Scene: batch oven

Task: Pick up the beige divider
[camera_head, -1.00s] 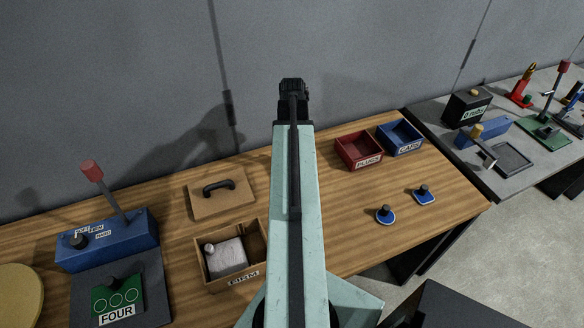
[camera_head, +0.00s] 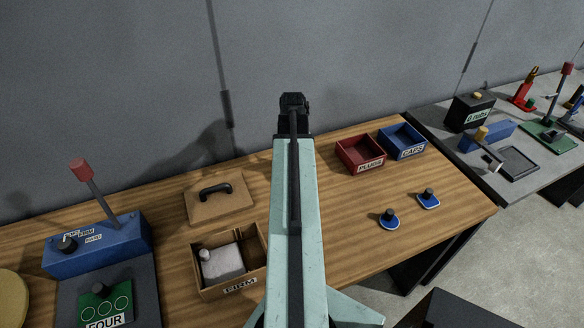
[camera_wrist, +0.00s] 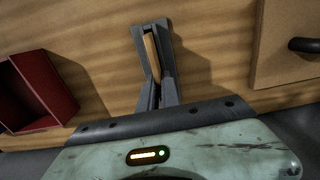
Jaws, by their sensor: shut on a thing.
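The beige divider (camera_wrist: 152,58) is a thin, wood-coloured strip, seen nearly edge-on in the wrist view. It sits between the two grey fingers of my gripper (camera_wrist: 153,42), which are shut on it. In the head view the end of my arm (camera_head: 293,103) points away towards the back wall, beyond the FIRM box. The fingers and the divider are hidden there behind the arm. The wooden bench top shows behind the fingers in the wrist view; how far off it is I cannot tell.
The FIRM box (camera_head: 240,287) holds a pale grey block (camera_head: 223,262). A tan lid with a black handle (camera_head: 217,190) lies behind it. Red PLUGS (camera_head: 361,154) and blue CAPS (camera_head: 402,141) bins stand right. A blue lever unit (camera_head: 98,246) stands left.

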